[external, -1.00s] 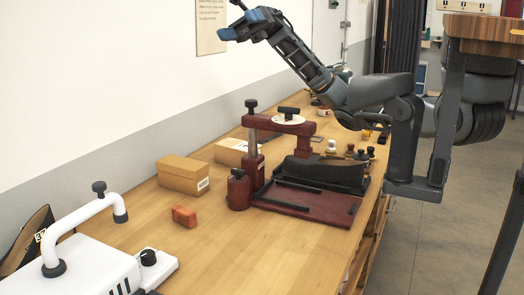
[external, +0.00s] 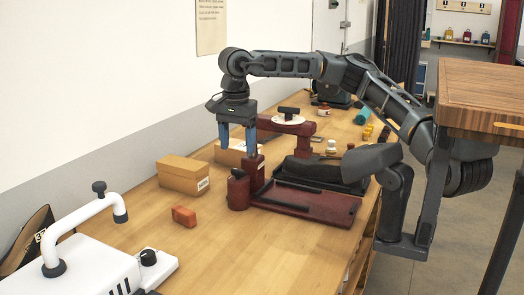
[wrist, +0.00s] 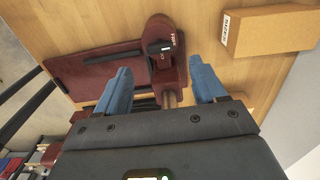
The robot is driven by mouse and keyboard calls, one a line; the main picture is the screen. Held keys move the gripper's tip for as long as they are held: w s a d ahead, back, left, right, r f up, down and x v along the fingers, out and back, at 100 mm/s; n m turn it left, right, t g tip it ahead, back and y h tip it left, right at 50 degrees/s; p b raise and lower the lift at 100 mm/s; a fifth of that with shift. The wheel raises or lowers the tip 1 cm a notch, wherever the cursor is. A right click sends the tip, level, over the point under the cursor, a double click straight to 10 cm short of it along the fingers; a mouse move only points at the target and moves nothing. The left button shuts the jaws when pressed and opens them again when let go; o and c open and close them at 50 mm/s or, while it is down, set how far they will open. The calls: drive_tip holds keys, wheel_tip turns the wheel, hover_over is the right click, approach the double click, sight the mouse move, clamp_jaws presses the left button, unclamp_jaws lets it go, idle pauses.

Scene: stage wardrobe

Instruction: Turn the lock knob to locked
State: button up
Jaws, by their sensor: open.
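A dark red press (external: 310,204) stands on the bench. At its front corner a short red post carries a small black lock knob (external: 238,173). In the wrist view the knob (wrist: 160,47) has white lettering beside it; I cannot read its setting surely. My gripper (external: 237,149) points down above the knob, with its blue fingers apart and empty. In the wrist view my gripper (wrist: 160,64) has one finger on each side of the knob's line, and the fingertips look short of it.
A cardboard box (external: 184,175) and an orange block (external: 184,216) lie left of the press. A white machine (external: 90,265) with its own black knob fills the near left.

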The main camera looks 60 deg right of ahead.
sight(238, 169)
wheel_tip(238, 169, down, 7)
drive_tip(key=shift+r+b, duration=0.2)
drive_tip(key=shift+b, duration=0.4)
drive_tip(key=shift+c, duration=0.2)
drive_tip(key=c, duration=1)
